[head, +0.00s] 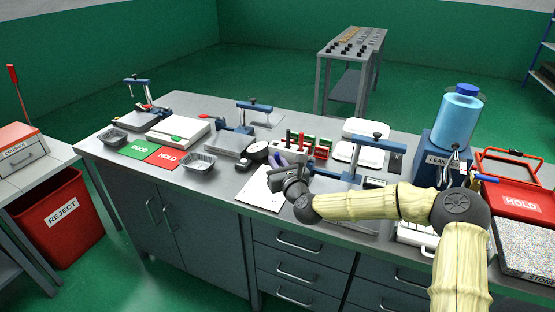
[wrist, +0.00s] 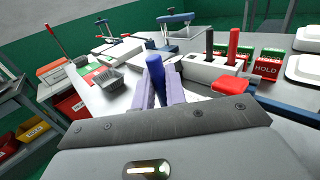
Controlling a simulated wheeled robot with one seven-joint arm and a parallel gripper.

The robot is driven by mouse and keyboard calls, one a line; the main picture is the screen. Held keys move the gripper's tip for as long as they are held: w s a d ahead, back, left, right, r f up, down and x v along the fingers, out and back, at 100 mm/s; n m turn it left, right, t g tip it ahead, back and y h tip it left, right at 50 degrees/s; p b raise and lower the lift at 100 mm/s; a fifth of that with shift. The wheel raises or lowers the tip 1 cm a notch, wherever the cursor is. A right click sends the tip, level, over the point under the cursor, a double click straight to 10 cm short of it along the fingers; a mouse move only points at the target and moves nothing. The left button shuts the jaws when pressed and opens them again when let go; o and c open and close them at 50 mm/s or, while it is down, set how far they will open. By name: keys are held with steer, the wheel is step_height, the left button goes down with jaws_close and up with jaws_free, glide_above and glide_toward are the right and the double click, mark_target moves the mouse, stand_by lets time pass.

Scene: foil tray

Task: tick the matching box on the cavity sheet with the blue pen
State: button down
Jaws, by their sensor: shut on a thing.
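My gripper (head: 279,179) is shut on the blue pen (wrist: 155,76), which stands up between the two pale lavender fingers in the wrist view. In the head view the gripper is over the right part of the white cavity sheet (head: 256,194) on the bench and hides part of it. The pen cannot be made out clearly in the head view. The sheet's boxes are too small to read. The pen's tip is hidden, so I cannot tell whether it touches the paper.
Behind the sheet stands a pen holder (head: 289,153) with upright pens; its black pen (wrist: 209,43) and red pen (wrist: 232,46) show near my fingers. A foil tray (head: 198,162) sits left of the sheet. A blue clamp stand (head: 345,178) is close on the right.

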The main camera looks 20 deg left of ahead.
steer(key=shift+f+b, duration=0.95)
steer(key=shift+f, duration=0.45)
steer(key=shift+f+b, duration=0.25)
steer(key=shift+b, duration=0.15)
stand_by(0.8)
steer(key=shift+s, duration=0.25)
steer(key=shift+d+r, duration=0.1)
stand_by(0.4)
steer(key=shift+s+d+b, duration=0.1)
steer(key=shift+s+b, duration=0.05)
steer(key=shift+b, duration=0.2)
steer(key=shift+w+d+b, duration=0.35)
steer(key=shift+w+b, duration=0.1)
stand_by(2.3)
